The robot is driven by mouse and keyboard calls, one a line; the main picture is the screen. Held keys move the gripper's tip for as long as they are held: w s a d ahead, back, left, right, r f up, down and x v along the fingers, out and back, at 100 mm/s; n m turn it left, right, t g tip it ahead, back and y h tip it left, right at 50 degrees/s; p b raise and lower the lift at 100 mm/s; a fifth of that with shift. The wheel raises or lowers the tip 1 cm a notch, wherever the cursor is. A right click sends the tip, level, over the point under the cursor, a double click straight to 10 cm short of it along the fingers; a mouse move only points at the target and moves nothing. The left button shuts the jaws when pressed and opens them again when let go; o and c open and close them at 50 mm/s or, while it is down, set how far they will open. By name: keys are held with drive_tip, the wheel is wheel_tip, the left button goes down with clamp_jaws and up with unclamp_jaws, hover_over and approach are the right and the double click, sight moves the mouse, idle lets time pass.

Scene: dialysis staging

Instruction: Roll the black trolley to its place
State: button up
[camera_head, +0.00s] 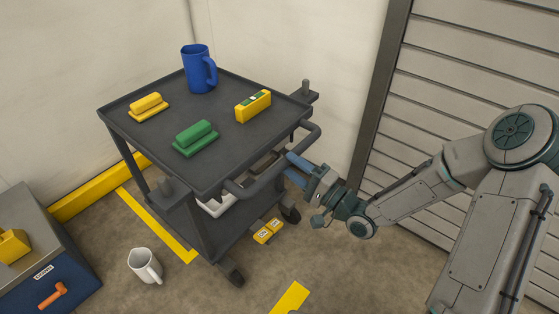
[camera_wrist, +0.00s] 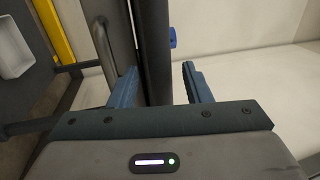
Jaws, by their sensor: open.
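The black trolley (camera_head: 140,128) stands upright on its wheels near the wall corner, in the middle of the head view. Its push handle (camera_head: 268,183) runs along the side facing my arm. My gripper (camera_head: 298,172) is open at this handle, its blue fingers close to the bar. In the wrist view a dark bar (camera_wrist: 153,45) stands between the two fingers of my gripper (camera_wrist: 160,88), with a gap on the right side. Whether the left finger touches it I cannot tell. On the top are a blue mug (camera_head: 196,70), a green block (camera_head: 195,138) and two yellow items.
Yellow floor strips (camera_head: 160,227) (camera_head: 290,297) lie beside and in front of the trolley. A white mug (camera_head: 145,265) stands on the floor. A blue-grey cabinet (camera_head: 50,265) is at left, a slatted shutter (camera_head: 465,75) at right.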

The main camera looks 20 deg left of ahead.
drive_tip(key=b+x, duration=0.1)
drive_tip(key=x, duration=0.4)
clamp_jaws()
drive_tip(key=shift+w, duration=0.1)
